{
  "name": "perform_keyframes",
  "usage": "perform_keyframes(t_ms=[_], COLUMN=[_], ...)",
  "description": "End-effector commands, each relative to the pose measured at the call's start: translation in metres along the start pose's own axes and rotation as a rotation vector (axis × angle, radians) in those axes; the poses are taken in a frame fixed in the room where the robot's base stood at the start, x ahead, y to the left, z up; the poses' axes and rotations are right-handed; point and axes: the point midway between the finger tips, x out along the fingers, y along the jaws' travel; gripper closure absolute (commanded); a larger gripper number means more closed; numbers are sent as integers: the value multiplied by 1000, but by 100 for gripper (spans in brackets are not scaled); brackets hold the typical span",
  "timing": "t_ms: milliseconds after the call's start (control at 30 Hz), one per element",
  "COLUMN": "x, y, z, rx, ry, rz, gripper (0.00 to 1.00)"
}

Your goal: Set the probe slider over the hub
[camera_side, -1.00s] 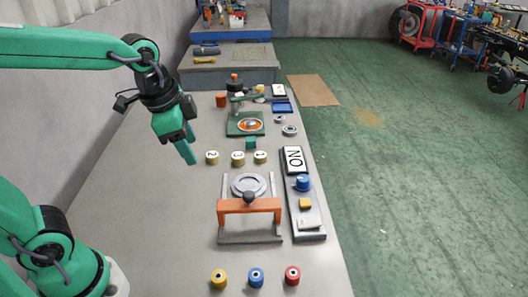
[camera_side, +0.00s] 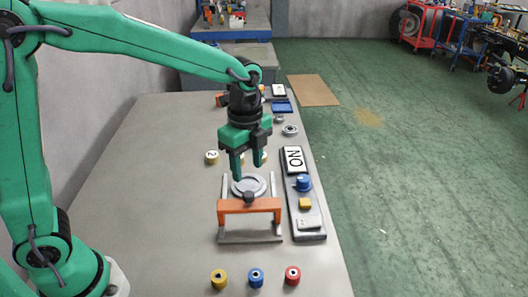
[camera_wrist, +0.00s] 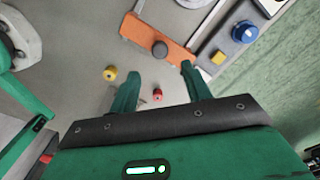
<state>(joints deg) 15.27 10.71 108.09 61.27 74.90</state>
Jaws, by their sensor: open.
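The probe slider is an orange bridge (camera_side: 232,206) with a dark knob (camera_side: 249,197), set across two grey rails at the near part of the frame. The hub, a round grey stepped disc (camera_side: 260,186), lies between the rails just behind the bridge. My gripper (camera_side: 247,172) is open and empty, fingers pointing down, in front of the hub's far side in the side view. In the wrist view the orange bridge (camera_wrist: 182,56) and its knob (camera_wrist: 160,49) show just beyond my open fingertips (camera_wrist: 160,70). The hub is mostly cut off at the top edge there.
A grey panel with an ON plate (camera_side: 294,159), blue knob (camera_side: 303,183), yellow button (camera_side: 305,204) and pale switch (camera_side: 308,223) stands right of the rails. Yellow (camera_side: 219,278), blue (camera_side: 256,277) and red (camera_side: 292,275) cylinders stand in front.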

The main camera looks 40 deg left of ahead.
Motion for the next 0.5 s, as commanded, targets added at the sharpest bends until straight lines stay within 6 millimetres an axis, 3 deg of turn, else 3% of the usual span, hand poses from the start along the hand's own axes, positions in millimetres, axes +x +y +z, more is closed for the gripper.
perform_keyframes(t_ms=[267, 500], x=[8, 33], y=[1, 1], z=[0, 0], rx=[-2, -3], ry=[0, -1], rz=[2, 3], gripper=[52, 52])
